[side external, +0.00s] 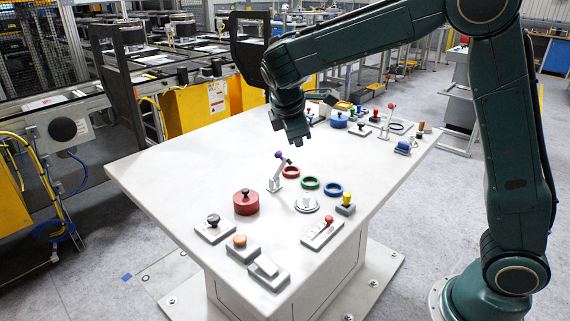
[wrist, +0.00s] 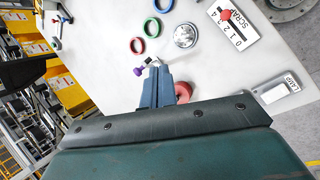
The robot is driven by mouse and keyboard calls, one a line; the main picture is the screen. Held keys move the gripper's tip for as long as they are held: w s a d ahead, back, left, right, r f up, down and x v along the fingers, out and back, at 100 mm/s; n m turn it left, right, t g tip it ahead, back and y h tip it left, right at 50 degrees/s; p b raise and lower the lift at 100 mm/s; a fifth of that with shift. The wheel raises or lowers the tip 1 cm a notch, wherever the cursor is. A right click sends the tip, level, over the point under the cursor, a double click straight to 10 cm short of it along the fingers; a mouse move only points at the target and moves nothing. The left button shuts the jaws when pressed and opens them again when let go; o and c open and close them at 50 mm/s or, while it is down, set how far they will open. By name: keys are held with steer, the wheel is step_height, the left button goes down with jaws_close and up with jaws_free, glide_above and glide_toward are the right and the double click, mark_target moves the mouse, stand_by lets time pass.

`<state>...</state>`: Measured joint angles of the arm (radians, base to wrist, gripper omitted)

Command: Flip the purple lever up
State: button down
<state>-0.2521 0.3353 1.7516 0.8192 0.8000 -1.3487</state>
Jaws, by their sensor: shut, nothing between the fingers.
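The purple lever has a small purple ball knob (side external: 278,154) on a grey metal arm (side external: 274,178) that stands up at a tilt from its base. In the wrist view the knob (wrist: 138,71) shows just left of my fingertips. My gripper (side external: 289,162) is shut and empty, close beside the upper part of the lever. In the wrist view my gripper (wrist: 153,65) covers part of the lever's arm. I cannot tell whether the fingers touch it.
Red (side external: 291,172), green (side external: 310,183) and blue (side external: 333,189) rings lie right of the lever. A red round pot (side external: 246,202) stands in front of it. A slider box with a red knob (side external: 323,232) and several button boxes fill the front of the white table (side external: 180,165). The table's left part is clear.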

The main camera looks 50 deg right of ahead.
steer(key=s+r+m+t+y, duration=0.1)
steer(key=s+r+m+y, duration=0.2)
steer(key=s, duration=0.8)
steer(key=shift+s+d+r+m+t, duration=0.15)
steer(key=shift+s+r+m+t, duration=0.2)
steer(key=shift+r+m, duration=0.85)
steer(key=shift+s+r, duration=0.1)
steer(key=shift+r, duration=0.1)
steer(key=s+a+f+m+t+y, duration=0.1)
steer(key=s+a+m, duration=0.1)
steer(key=s, duration=0.5)
steer(key=s+a+f+m+y, duration=0.1)
steer(key=s+m, duration=0.2)
steer(key=s, duration=0.5)
steer(key=shift+s+a+t+y, duration=0.3)
steer(key=shift+a+t+y, duration=0.05)
steer(key=shift+a+y, duration=0.05)
